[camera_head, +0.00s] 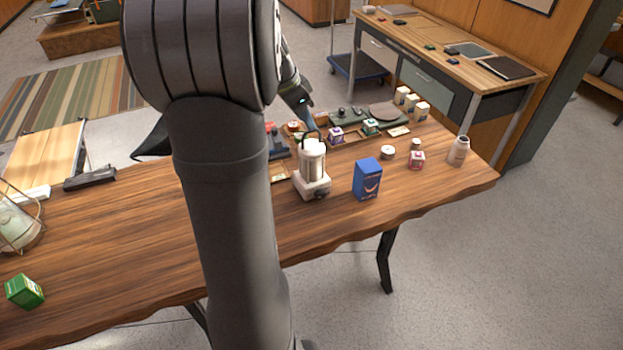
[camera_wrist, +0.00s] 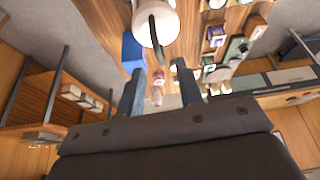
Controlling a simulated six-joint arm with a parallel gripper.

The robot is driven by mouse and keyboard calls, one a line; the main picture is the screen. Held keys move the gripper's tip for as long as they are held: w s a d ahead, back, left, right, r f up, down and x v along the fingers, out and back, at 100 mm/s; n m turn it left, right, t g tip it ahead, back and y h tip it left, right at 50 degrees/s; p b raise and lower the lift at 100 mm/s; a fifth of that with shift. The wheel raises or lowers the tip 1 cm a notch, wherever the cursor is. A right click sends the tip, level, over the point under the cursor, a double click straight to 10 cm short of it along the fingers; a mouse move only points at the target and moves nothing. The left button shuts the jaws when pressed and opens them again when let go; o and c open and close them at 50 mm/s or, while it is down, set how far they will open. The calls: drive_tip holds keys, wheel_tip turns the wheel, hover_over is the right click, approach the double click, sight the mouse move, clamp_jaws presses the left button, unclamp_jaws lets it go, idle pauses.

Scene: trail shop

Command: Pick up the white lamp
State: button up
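The white lamp (camera_head: 312,172) stands upright on the wooden table (camera_head: 140,228), with a pale base and a dark loop handle on top. In the wrist view its round white top (camera_wrist: 156,24) and dark handle show at the upper edge, outside the space between my fingers. My gripper (camera_wrist: 158,75) is open, with its two fingers apart and nothing between them. In the head view my gripper (camera_head: 309,120) is just behind and above the lamp's top, partly hidden by my arm.
A blue box (camera_head: 367,180) stands close to the lamp's right. Small jars, a white bottle (camera_head: 459,151) and white boxes (camera_head: 411,102) are farther right. A tray with small colored boxes (camera_head: 371,127) lies behind. A green box (camera_head: 25,291) and a lantern (camera_head: 17,226) are at left.

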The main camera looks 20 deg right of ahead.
drive_tip(key=x, duration=0.3)
drive_tip(key=shift+f, duration=0.2)
drive_tip(key=shift+c, duration=0.2)
clamp_jaws()
drive_tip(key=shift+r, duration=0.1)
idle(1.0)
